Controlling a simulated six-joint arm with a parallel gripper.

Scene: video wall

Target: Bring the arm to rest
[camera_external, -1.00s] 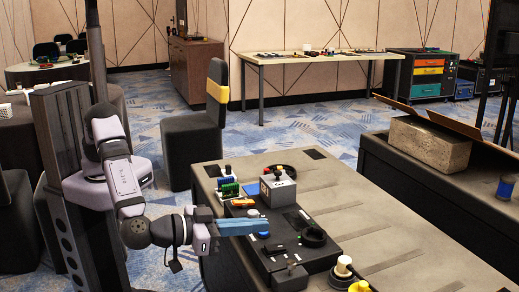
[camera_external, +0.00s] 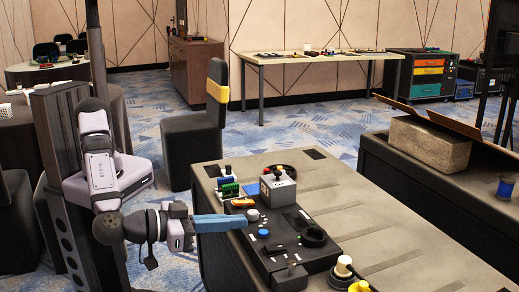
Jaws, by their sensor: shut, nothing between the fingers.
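My arm (camera_external: 104,170) is mounted on a dark column at the left, folded down with its forearm pointing right. My gripper (camera_external: 243,222) has blue fingers that lie together, with nothing seen between them. The fingers are level and reach toward the left edge of the grey table, near the black control panel (camera_external: 290,257). I cannot tell how high they are above the table edge.
On the grey table (camera_external: 385,230) stand a grey box with a joystick (camera_external: 278,185), a green connector block (camera_external: 229,189) and a yellow knob (camera_external: 359,286). A dark chair (camera_external: 193,140) stands behind. A stone block (camera_external: 430,144) lies at the right.

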